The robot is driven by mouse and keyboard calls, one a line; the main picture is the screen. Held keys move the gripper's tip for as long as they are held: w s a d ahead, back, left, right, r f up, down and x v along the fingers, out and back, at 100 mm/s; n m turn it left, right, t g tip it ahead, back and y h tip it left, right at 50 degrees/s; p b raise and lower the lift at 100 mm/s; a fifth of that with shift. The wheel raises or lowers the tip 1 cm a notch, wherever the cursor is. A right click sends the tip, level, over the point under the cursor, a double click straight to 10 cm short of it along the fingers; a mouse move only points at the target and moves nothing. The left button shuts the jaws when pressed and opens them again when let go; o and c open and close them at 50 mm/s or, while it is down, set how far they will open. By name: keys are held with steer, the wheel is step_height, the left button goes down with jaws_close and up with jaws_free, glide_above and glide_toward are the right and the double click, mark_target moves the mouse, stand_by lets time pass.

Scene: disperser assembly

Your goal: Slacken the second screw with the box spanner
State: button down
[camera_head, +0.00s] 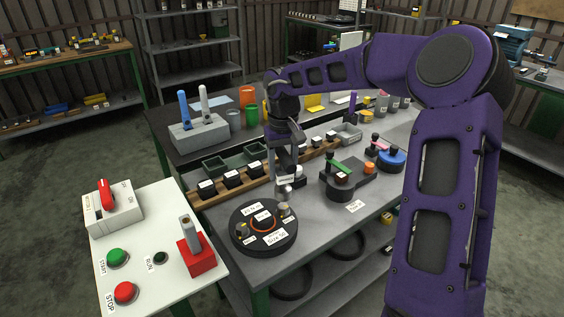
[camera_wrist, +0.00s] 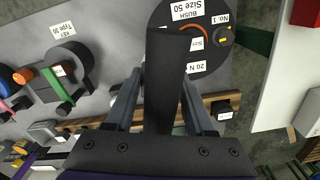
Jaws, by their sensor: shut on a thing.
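The round black disperser plate (camera_head: 262,248) lies on the grey table, with an orange ring and white labels on its top. One screw (camera_head: 242,230) is at its left; the wrist view shows a screw (camera_wrist: 223,36) labelled No.1. The other screw (camera_head: 285,211) is at the plate's right side. My gripper (camera_head: 287,165) is shut on the box spanner (camera_head: 284,188), which hangs roughly upright above that right screw. I cannot tell whether they touch. In the wrist view, the dark spanner shaft (camera_wrist: 176,75) between my fingers (camera_wrist: 160,105) hides that screw.
A wooden rack (camera_head: 228,184) with black blocks runs behind the plate. A black fixture (camera_head: 340,185) with a green handle stands to the right. A white panel (camera_head: 150,285) with buttons and a red switch is at the left front.

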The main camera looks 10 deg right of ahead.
mark_target(283, 188)
steer(key=shift+f+m, duration=0.5)
steer(key=shift+m, duration=0.3)
steer(key=m, duration=0.3)
steer(key=shift+f, duration=0.2)
steer(key=m, duration=0.2)
steer(key=shift+f+m, duration=0.2)
steer(key=shift+m, duration=0.1)
steer(key=m, duration=0.4)
steer(key=shift+f, duration=0.25)
steer(key=shift+f, duration=0.25)
steer(key=shift+f, duration=0.35)
steer(key=shift+f, duration=0.35)
steer(key=shift+f, duration=0.35)
